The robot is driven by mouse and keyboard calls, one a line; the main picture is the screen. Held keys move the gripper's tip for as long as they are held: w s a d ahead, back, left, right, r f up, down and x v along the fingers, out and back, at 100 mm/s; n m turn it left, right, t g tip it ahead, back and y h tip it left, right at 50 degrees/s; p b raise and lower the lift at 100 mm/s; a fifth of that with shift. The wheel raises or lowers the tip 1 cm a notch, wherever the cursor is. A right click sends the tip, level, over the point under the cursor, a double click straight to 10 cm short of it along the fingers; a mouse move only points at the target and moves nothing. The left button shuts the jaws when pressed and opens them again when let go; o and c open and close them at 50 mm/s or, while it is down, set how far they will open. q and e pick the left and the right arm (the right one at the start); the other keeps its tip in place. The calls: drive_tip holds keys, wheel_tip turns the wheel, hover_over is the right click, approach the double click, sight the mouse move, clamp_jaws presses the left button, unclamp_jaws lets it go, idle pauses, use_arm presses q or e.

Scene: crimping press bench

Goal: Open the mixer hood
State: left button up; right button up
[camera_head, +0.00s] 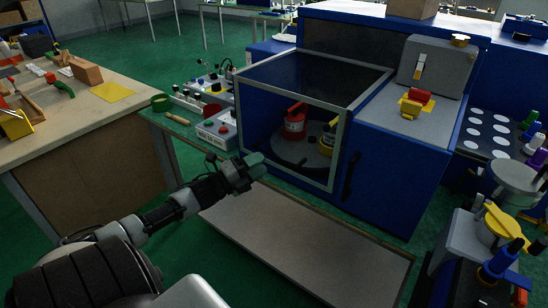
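The mixer hood (345,108) is a clear box with a grey frame on a blue machine (395,170). It appears down over the front opening. Behind its panes are a red container (294,122) and a yellow one (327,140) on a dark round plate. My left gripper (256,162) is in front of the hood's lower left corner. It looks close to the frame, but I cannot tell whether it touches. Its greenish fingertips are small and dark, so their opening is unclear. My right gripper is not in view.
A grey box (438,66) and a red and yellow part (414,102) sit on the machine top. A bare board (300,240) lies below in front. A wooden workbench (120,115) is at left.

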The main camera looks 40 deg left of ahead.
sight(274, 155)
use_arm(q)
drive_tip(key=shift+x, duration=2.75)
drive_tip(key=shift+f, duration=0.1)
drive_tip(key=shift+a, duration=0.1)
clamp_jaws()
